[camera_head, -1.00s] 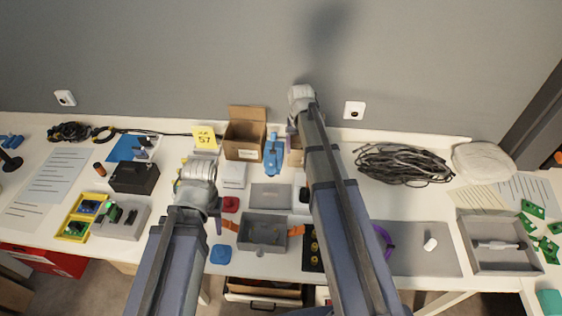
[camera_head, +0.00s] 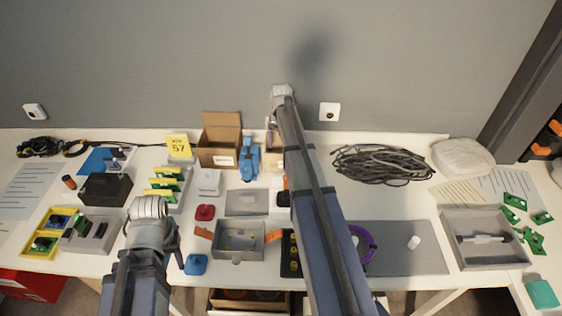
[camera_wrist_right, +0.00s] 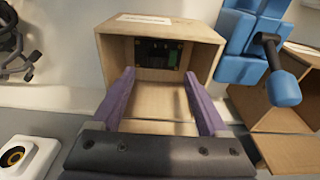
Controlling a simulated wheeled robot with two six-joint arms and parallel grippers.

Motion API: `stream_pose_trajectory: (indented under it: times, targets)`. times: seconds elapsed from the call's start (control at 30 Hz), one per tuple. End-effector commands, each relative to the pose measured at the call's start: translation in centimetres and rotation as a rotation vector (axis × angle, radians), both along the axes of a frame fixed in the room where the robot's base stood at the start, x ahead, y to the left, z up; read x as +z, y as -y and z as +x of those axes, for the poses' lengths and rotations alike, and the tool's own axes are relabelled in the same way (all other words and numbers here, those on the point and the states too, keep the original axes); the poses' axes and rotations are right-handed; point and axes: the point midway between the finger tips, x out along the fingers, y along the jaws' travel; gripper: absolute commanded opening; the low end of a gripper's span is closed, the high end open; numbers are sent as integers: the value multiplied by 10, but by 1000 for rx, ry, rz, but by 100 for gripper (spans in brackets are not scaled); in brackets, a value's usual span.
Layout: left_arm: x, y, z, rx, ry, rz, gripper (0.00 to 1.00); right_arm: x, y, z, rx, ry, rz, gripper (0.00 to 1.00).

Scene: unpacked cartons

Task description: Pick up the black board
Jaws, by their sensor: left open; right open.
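In the right wrist view, a black board (camera_wrist_right: 155,52) with a green part is inside a small open cardboard carton (camera_wrist_right: 210,42), against its inner wall. My right gripper (camera_wrist_right: 160,75) has its two purple fingers spread and empty, in front of the carton's opening, with the board seen between them. In the head view, my right arm covers much of the small carton (camera_head: 275,160), and the board inside cannot be seen. My left gripper (camera_head: 172,246) is over the table's front left part, open and apart from the carton.
A blue tool (camera_head: 249,160) and a larger open carton (camera_head: 219,150) stand left of the small carton. A coil of dark cable (camera_head: 384,164) lies to its right. The wall with a socket (camera_head: 329,112) is close behind. A grey mat (camera_head: 405,250) has bare room.

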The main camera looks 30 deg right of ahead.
Motion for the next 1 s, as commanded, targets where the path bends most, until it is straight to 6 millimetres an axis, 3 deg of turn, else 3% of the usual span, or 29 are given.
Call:
stream_pose_trajectory:
  times: [0.07,0.37,0.77,1.0]
  targets:
    - [-11,0,0,0,0,0,50,-11,1,1,0,0,0,78]
    - [-16,0,0,0,0,0,50,-16,2,2,0,0,0,78]
    - [-60,0,0,0,0,0,50,-60,8,7,0,0,0,78]
    - [-61,0,0,0,0,0,50,-61,9,7,0,0,0,78]
